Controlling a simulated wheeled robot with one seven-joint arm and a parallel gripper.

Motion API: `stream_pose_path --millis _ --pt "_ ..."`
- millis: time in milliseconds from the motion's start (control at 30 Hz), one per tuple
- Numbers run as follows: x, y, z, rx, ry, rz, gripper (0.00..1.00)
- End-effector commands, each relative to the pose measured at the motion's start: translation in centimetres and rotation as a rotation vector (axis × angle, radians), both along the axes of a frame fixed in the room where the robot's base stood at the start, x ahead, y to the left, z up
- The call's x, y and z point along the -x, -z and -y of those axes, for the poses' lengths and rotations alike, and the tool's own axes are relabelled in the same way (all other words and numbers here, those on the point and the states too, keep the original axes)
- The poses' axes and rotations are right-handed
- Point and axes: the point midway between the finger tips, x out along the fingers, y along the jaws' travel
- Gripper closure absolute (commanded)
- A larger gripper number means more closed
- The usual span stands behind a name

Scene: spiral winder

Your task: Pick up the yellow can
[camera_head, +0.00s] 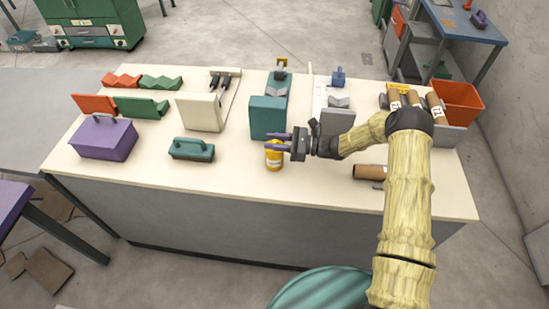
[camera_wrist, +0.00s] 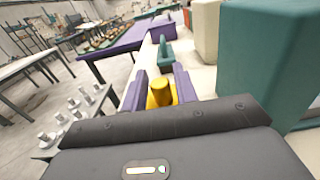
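The yellow can (camera_head: 273,160) stands upright on the pale tabletop, near the middle of its front half. It has a light band around it. My gripper (camera_head: 276,142) reaches in from the right at the can's upper part, with one purple finger behind the can and one in front. In the wrist view the yellow can (camera_wrist: 160,93) shows between the two purple fingers of my gripper (camera_wrist: 160,88). Little or no gap shows on either side of it, and I cannot tell whether the fingers press on it. The front finger hides part of the can.
A teal block (camera_head: 268,117) stands close behind the can. A green-handled block (camera_head: 192,149) and a purple box (camera_head: 104,138) stand to the left. A brown cylinder (camera_head: 368,171) lies to the right, below my arm. An orange bin (camera_head: 458,101) is at the back right. The front strip of the tabletop is clear.

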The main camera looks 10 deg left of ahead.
Motion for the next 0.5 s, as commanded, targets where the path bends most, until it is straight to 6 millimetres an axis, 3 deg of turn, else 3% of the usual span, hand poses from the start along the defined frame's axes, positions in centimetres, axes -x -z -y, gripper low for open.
stream_pose_path --millis 33,133,500 --pt "0.0 -0.01 0.0 0.0 0.0 0.0 0.81" --pt "0.0 -0.01 0.01 0.0 0.0 0.0 1.0" --pt "-0.03 -0.17 0.0 -0.001 0.0 0.001 1.0"
